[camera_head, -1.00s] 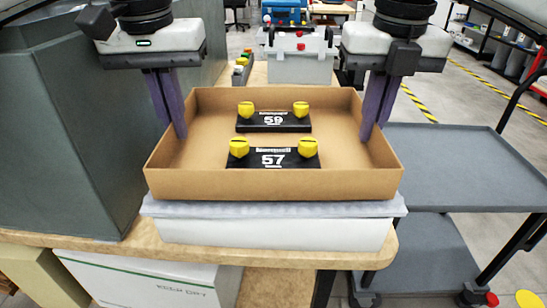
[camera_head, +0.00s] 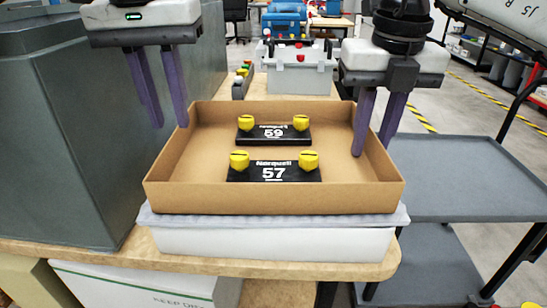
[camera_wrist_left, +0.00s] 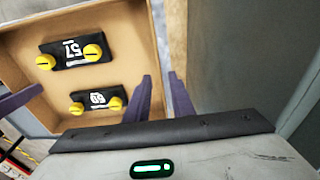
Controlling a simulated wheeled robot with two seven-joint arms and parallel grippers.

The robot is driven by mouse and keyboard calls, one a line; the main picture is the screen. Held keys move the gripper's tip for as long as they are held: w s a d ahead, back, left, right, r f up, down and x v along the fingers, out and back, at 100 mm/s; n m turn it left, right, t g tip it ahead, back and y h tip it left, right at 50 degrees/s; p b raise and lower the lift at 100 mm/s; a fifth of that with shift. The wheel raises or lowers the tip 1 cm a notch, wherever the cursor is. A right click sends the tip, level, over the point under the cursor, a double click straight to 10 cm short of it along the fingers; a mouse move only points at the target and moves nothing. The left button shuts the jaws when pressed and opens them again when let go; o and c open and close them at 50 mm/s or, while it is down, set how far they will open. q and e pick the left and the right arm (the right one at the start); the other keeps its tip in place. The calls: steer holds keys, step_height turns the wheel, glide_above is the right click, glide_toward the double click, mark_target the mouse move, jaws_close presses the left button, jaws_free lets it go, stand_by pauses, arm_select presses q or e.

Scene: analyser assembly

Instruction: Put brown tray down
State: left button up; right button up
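The brown tray (camera_head: 270,199) sits level on a white box with a grey lid (camera_head: 275,240), at the end of a wooden bench. Inside it lie two black modules with yellow knobs, 59 (camera_head: 272,134) and 57 (camera_head: 273,172). My left gripper (camera_head: 169,125) is open and empty at the tray's left wall, its fingertips near rim height. The left wrist view shows its spread fingers (camera_wrist_left: 160,76) beside the tray (camera_wrist_left: 128,22). My right gripper (camera_head: 371,149) is open at the right wall, one finger inside the tray; the other's tip is partly hidden by the wall.
A large grey cabinet (camera_head: 75,150) stands close on the left. A grey cart (camera_head: 465,175) is at the right. A grey-white box with red knobs (camera_head: 300,77) stands farther back on the bench. A white carton (camera_head: 140,285) is below the bench top.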

arm_select(q)
steer(key=r, duration=0.3)
steer(key=shift+s+r, duration=0.25)
steer(key=shift+r, duration=0.05)
arm_select(e)
steer(key=shift+r, duration=0.1)
arm_select(q)
steer(key=shift+r, duration=0.1)
arm_select(e)
step_height(320, 180, up, 12)
steer(key=s, duration=0.1)
steer(key=shift+s, duration=0.2)
